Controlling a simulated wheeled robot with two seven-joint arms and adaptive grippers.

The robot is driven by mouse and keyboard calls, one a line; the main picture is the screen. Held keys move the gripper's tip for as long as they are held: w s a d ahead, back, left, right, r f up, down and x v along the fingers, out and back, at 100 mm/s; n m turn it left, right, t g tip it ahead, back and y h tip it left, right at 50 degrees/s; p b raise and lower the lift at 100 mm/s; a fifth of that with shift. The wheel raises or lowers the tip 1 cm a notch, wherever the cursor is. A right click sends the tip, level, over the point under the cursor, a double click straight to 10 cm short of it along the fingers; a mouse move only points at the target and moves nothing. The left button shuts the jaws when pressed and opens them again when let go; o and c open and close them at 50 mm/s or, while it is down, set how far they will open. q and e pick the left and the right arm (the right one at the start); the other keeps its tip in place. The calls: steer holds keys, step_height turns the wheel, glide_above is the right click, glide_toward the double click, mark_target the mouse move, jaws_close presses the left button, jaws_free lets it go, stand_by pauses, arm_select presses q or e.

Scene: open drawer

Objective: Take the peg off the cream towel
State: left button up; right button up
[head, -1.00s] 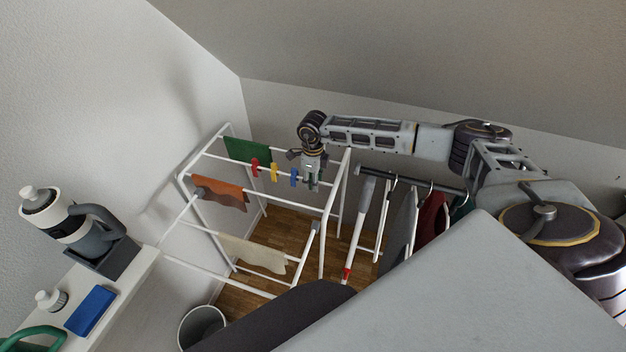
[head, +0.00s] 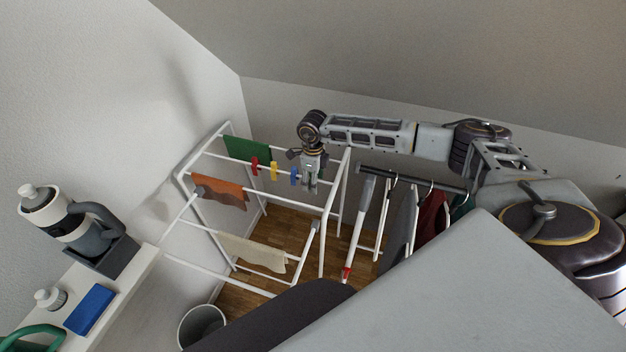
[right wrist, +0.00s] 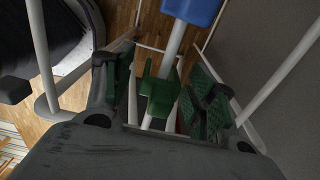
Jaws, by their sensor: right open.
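The cream towel (head: 252,250) hangs over a low front rail of the white drying rack in the head view; I cannot make out a peg on it. A red peg (head: 254,165), a yellow peg (head: 273,170) and a blue peg (head: 293,175) sit along a higher rail. My right gripper (head: 311,186) is at the right end of that rail, beside the blue peg. In the right wrist view its open fingers (right wrist: 162,92) stand either side of a green peg (right wrist: 159,97) on a white rail. The blue peg (right wrist: 192,9) shows beyond it. My left gripper is out of view.
The drying rack (head: 328,208) also carries a green cloth (head: 247,149) and an orange cloth (head: 219,193). Clothes on hangers (head: 432,217) hang to the right. A shelf with a bottle (head: 60,222) and blue block (head: 90,310) is at left; a bin (head: 202,325) stands below.

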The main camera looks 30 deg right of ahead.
steer(key=shift+r, duration=0.15)
steer(key=shift+r, duration=5.85)
steer(key=shift+f, duration=0.1)
